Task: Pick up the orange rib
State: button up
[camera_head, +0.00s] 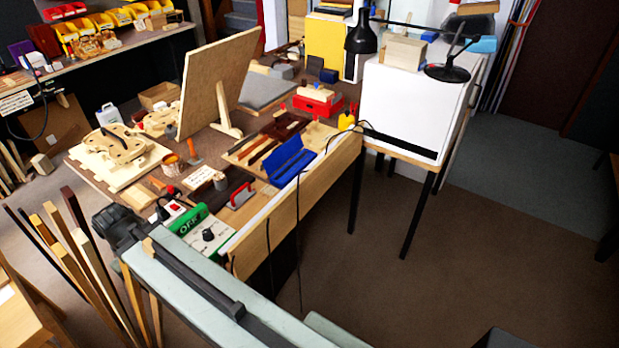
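My gripper (108,222) is a dark shape at the far end of my pale arm, at the lower left in the head view. It is in front of the bench's near left corner. Its fingers are too dark and small to show whether they are open or shut. Several long wooden strips stand leaning just left of it, in dark brown, tan and orange tones. I cannot tell for sure which piece is the orange rib. The lower ends of some strips are hidden.
An orange-handled tool (192,152) lies near a small cup. Open floor (400,290) is at right.

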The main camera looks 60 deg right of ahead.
aim_at(260, 142)
jog(key=u, duration=2)
jog(key=i, duration=1.15)
jog(key=z, duration=4.25)
jog(key=i, duration=1.1)
jog(key=u, duration=0.05)
